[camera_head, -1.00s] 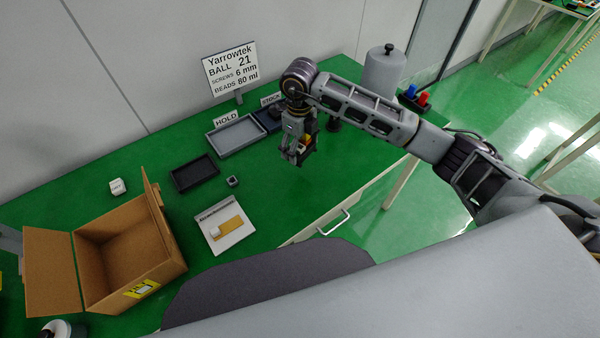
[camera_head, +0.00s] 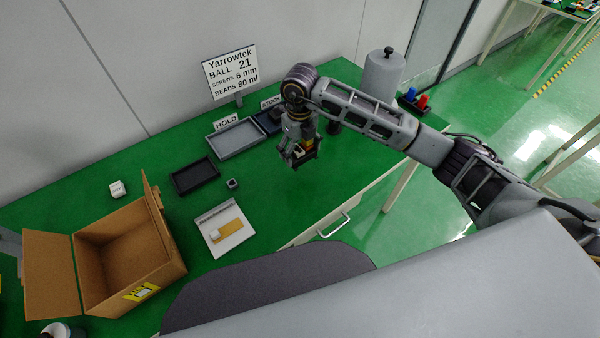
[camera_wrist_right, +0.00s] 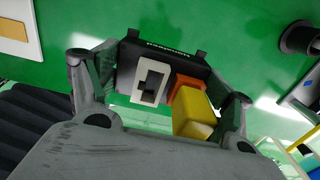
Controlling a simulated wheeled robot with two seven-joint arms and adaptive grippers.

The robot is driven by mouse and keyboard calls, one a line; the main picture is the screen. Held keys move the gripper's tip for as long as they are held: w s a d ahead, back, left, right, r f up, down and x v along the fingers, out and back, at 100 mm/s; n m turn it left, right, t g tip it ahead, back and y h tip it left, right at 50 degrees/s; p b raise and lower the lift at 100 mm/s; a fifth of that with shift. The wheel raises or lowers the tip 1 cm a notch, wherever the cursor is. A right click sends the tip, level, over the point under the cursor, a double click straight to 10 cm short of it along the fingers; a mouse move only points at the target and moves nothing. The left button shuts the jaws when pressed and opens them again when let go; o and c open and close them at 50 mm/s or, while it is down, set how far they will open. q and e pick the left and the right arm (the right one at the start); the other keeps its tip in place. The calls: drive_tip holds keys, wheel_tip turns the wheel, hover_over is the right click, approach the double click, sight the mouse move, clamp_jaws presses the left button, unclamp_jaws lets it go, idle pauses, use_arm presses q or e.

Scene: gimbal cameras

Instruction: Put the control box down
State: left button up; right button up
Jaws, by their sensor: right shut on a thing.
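The control box (camera_wrist_right: 150,53) is black, with a white switch plate and a yellow and orange block on its face. In the right wrist view it sits between the two fingers of my right gripper (camera_wrist_right: 160,88), which is shut on it. In the head view the right gripper (camera_head: 297,157) points down over the right part of the green table (camera_head: 290,205), and the control box (camera_head: 309,151) shows small and partly hidden by the fingers. I cannot tell the exact gap between box and table.
An open cardboard box (camera_head: 160,262) stands at the left. A grey HOLD tray (camera_head: 237,139), a dark tray (camera_head: 195,176), a small dark cube (camera_head: 232,183) and a white board (camera_head: 228,235) lie mid-table. A grey canister (camera_head: 382,74) stands behind.

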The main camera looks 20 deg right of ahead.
hover_over(300, 175)
wheel_tip(300, 175, down, 6)
drive_tip(key=shift+r, duration=0.2)
use_arm(q)
drive_tip(key=shift+s+d+r, duration=0.2)
drive_tip(key=shift+s+d, duration=0.2)
drive_tip(key=shift+s, duration=0.15)
use_arm(e)
drive_tip(key=shift+f, duration=0.1)
use_arm(q)
drive_tip(key=shift+w, duration=0.25)
use_arm(e)
drive_tip(key=shift+f, duration=0.1)
drive_tip(key=shift+f+p, duration=0.3)
drive_tip(key=shift+f, duration=1.45)
use_arm(q)
drive_tip(key=shift+w+r, duration=0.1)
drive_tip(key=shift+r, duration=0.1)
drive_tip(key=shift+s+f, duration=0.15)
drive_tip(key=shift+s, duration=0.05)
use_arm(e)
drive_tip(key=shift+f, duration=0.1)
drive_tip(key=o, duration=1.1)
drive_tip(key=shift+c, duration=0.2)
